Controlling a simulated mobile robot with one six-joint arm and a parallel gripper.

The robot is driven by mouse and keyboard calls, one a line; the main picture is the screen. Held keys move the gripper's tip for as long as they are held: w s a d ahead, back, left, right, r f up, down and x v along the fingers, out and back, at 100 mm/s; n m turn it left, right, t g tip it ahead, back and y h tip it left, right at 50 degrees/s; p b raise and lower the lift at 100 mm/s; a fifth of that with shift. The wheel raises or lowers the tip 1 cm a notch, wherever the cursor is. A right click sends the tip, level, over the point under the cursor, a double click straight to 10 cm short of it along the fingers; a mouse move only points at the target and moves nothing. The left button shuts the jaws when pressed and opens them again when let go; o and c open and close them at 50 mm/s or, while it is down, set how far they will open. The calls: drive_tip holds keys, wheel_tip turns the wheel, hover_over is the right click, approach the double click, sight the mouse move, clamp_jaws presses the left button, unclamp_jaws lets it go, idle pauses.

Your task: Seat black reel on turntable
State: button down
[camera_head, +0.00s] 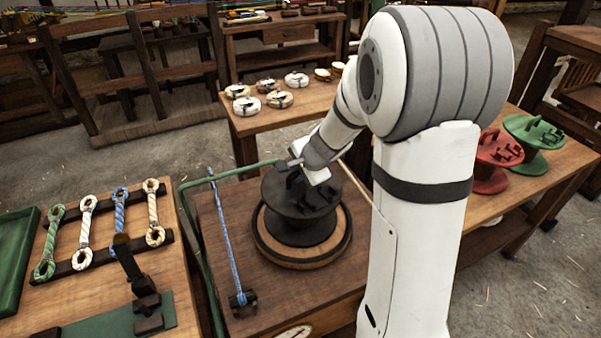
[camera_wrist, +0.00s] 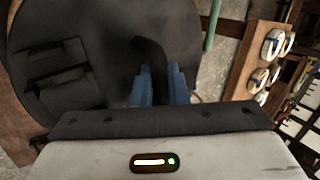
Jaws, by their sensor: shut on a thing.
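The black reel (camera_head: 302,215) is upright on the round turntable (camera_head: 277,255), whose wooden, dark-rimmed edge shows around the reel's base. I cannot tell whether the reel is fully down on it. My gripper (camera_head: 293,168) is at the reel's top and shut on a black upright part of it. In the wrist view, my gripper's blue fingers (camera_wrist: 160,88) close around that dark part, and the reel's black top (camera_wrist: 50,60) with raised blocks fills the left. The finger contact is partly hidden in the head view.
A blue-and-white rope (camera_head: 224,230) runs beside a green rail (camera_head: 200,270) left of the turntable. Red (camera_head: 492,165) and green (camera_head: 535,135) reels stand on the right-hand table. Rope samples (camera_head: 88,225) lie on the left table, and several coils (camera_head: 248,106) on the back table.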

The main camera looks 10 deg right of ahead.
drive_tip(key=shift+f, duration=0.1)
idle(0.6)
drive_tip(key=c, duration=1.3)
unclamp_jaws()
drive_tip(key=shift+c, duration=0.2)
wheel_tip(320, 180, up, 7)
drive_tip(key=p, duration=0.6)
drive_tip(key=p+v, duration=0.1)
drive_tip(key=v, duration=0.7)
